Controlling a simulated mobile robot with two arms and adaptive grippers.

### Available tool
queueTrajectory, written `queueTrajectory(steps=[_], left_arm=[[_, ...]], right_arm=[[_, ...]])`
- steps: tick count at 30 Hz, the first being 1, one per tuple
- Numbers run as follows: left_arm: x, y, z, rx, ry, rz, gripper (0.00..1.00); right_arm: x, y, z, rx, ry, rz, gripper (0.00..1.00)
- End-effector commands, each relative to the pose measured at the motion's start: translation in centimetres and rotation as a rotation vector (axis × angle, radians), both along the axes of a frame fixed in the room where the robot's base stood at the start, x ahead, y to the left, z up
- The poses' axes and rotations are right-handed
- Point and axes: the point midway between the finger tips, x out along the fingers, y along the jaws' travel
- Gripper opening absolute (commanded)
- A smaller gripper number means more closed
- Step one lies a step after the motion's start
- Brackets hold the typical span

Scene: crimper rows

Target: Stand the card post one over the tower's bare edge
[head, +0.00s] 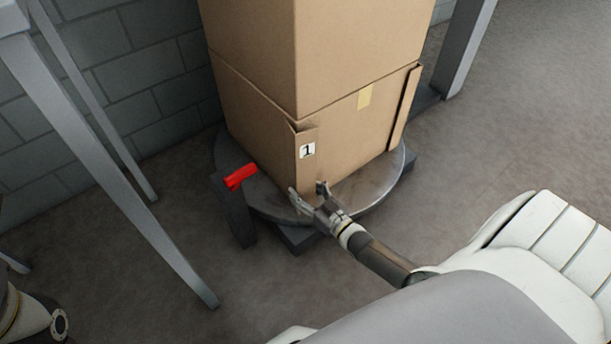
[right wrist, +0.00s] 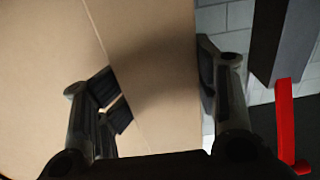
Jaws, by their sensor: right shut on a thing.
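The tower of brown cartons (head: 300,50) stands on a round grey turntable (head: 385,172). The card post one (head: 308,168), a folded brown strip with a white label marked 1, is upright at the tower's near lower edge. Whether it touches the carton all along its length is hard to tell. My right gripper (head: 308,190) is shut on the post's lower part. In the right wrist view the post (right wrist: 165,75) fills the space between the fingers (right wrist: 160,92). My left gripper is out of view; only part of that arm shows at the lower left.
Another card post (head: 404,108) stands at the tower's right edge. A red handle (head: 241,176) on a dark upright (head: 236,210) is left of the turntable and also shows in the wrist view (right wrist: 287,125). A grey table leg (head: 120,180) stands further left. Floor at right is clear.

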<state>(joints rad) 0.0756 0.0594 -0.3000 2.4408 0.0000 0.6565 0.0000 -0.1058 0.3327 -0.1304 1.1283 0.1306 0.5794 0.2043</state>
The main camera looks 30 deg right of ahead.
Motion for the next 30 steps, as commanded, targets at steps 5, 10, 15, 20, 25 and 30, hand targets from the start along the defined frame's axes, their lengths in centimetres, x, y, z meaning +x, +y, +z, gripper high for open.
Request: queueTrajectory(steps=[5, 10, 15, 20, 25, 30], left_arm=[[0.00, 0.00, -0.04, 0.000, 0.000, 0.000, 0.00], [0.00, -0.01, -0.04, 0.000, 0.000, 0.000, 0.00], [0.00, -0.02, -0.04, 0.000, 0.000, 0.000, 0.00], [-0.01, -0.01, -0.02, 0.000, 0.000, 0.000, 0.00], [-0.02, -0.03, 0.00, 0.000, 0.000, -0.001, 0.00], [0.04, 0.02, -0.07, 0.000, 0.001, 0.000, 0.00]], right_arm=[[0.06, 0.08, -0.15, 0.001, 0.005, 0.000, 0.01], [0.05, 0.09, -0.16, 0.001, 0.005, 0.000, 0.01], [0.04, 0.08, -0.15, 0.001, 0.005, 0.000, 0.66], [0.03, 0.05, -0.09, 0.001, 0.003, 0.000, 0.85], [0.00, 0.04, -0.06, 0.000, 0.002, 0.000, 0.85], [-0.14, 0.02, -0.12, 0.000, 0.003, 0.000, 0.85]])
